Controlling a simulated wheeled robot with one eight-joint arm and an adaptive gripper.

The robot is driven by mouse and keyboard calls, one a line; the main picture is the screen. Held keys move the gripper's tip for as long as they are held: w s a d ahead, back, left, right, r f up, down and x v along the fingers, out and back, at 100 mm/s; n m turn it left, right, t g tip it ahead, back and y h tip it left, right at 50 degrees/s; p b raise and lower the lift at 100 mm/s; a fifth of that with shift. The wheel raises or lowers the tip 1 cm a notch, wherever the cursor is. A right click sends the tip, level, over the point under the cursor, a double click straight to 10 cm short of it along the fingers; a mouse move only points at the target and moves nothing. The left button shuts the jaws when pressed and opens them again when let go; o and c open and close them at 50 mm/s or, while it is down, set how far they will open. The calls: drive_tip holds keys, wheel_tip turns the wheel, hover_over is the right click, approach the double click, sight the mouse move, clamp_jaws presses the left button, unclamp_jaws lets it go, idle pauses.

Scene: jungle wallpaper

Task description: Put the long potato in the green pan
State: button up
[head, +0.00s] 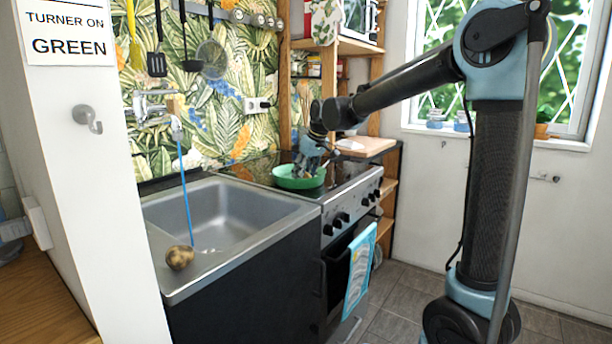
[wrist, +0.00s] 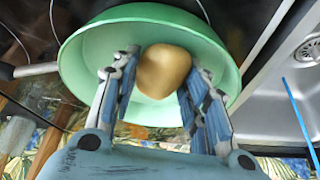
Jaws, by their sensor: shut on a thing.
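The green pan (head: 299,176) sits on the stove top. In the wrist view the pan (wrist: 85,62) fills the upper middle, its handle pointing left. My gripper (wrist: 163,72) is shut on a smooth tan-brown potato (wrist: 165,68), seen against the inside of the pan; its length is hard to judge from this angle. I cannot tell if the potato touches the pan's bottom. In the head view my gripper (head: 318,158) points down over the pan, and the held potato is hidden. Another brown potato (head: 180,257), with darker patches, lies on the sink's front left edge.
The steel sink (head: 230,215) with a blue strip of water from its tap is left of the stove (head: 350,200). A wooden board (head: 367,146) lies on the shelf right of the stove. Utensils (head: 157,62) hang on the wall behind the sink.

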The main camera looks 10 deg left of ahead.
drive_tip(key=o, duration=1.1)
drive_tip(key=v, duration=1.2)
drive_tip(key=s+d+f+m+h, duration=0.1)
drive_tip(key=s+d+f+m, duration=0.2)
drive_tip(key=d, duration=1)
drive_tip(key=s+d+f+m+h, duration=0.1)
drive_tip(key=s+d+f, duration=0.3)
drive_tip(key=d, duration=0.3)
drive_tip(key=s+d+f+m, duration=0.2)
drive_tip(key=s+d+f, duration=0.2)
drive_tip(key=d, duration=0.3)
drive_tip(key=s+d+f+m, duration=0.1)
drive_tip(key=s+d+f, duration=0.3)
drive_tip(key=s+f, duration=0.1)
drive_tip(key=s+d+f+m+h, duration=0.1)
drive_tip(key=s+d+f+m, duration=0.1)
drive_tip(key=s+d+f, duration=0.3)
drive_tip(key=s+d+f+m+h, duration=0.1)
drive_tip(key=s+d+f+m, duration=0.1)
drive_tip(key=s+d+f, duration=0.2)
drive_tip(key=shift+s+d+f+g, duration=0.1)
drive_tip(key=shift+s+f, duration=0.3)
drive_tip(key=shift+f, duration=0.3)
drive_tip(key=shift+s+d+f+g, duration=0.1)
drive_tip(key=shift+s+f, duration=0.3)
drive_tip(key=shift+f, duration=0.3)
drive_tip(key=shift+s+d+f+g, duration=0.1)
drive_tip(key=shift+s+f, duration=0.35)
drive_tip(key=shift+f, duration=0.2)
